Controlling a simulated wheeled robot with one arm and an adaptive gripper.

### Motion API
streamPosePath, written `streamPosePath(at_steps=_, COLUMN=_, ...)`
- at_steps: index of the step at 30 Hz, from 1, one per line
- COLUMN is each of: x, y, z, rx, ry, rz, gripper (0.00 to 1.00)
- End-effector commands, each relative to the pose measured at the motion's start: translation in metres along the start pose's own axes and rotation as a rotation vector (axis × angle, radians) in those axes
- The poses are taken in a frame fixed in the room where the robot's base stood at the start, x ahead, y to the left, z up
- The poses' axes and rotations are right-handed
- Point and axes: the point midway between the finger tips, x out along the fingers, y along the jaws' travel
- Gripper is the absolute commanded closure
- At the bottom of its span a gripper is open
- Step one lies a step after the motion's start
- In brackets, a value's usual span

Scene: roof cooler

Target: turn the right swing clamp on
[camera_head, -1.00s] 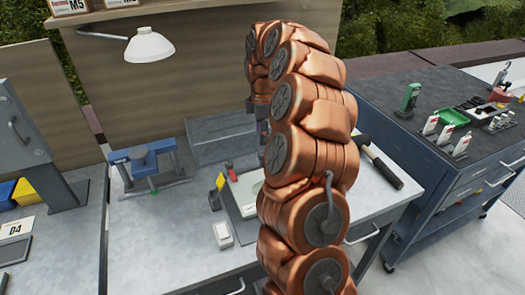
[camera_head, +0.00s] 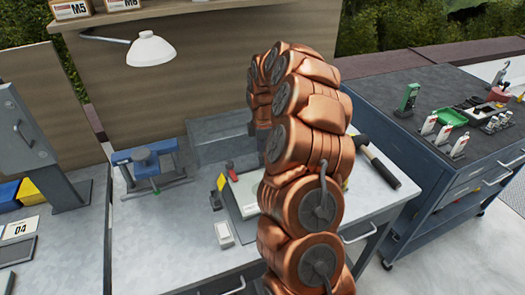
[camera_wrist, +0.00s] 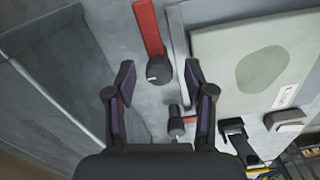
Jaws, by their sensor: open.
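My gripper (camera_wrist: 159,75) is open, its two dark fingers apart, in the wrist view. Ahead, between the fingertips, is the dark round pivot of a swing clamp (camera_wrist: 158,68), with a red arm running up to the top edge. From the layout it is the right swing clamp; no finger visibly touches it. A second red clamp with a dark pivot (camera_wrist: 177,124) lies lower, beside the right finger; it shows in the head view as the left clamp (camera_head: 231,170). In the head view my arm hides the gripper and the right clamp.
A pale plate (camera_wrist: 255,60) with a green patch lies right of the clamp. A grey metal box (camera_wrist: 55,75) stands left. A black and yellow toggle clamp (camera_wrist: 238,140) is lower right. A blue vise (camera_head: 146,165) and a black-handled hammer (camera_head: 380,165) are on the bench.

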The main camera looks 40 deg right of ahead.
Motion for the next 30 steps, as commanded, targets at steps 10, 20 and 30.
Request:
streamPosePath(at_steps=10, x=-0.0003, y=0.0003, z=0.0, rx=0.0, ry=0.0, rz=0.001, gripper=0.77)
streamPosePath(at_steps=20, x=-0.0002, y=-0.0001, z=0.0, rx=0.001, ry=0.0, rz=0.0, gripper=1.0)
streamPosePath(at_steps=30, x=0.0022, y=0.0006, z=0.0002, rx=0.073, ry=0.001, rz=0.003, gripper=1.0)
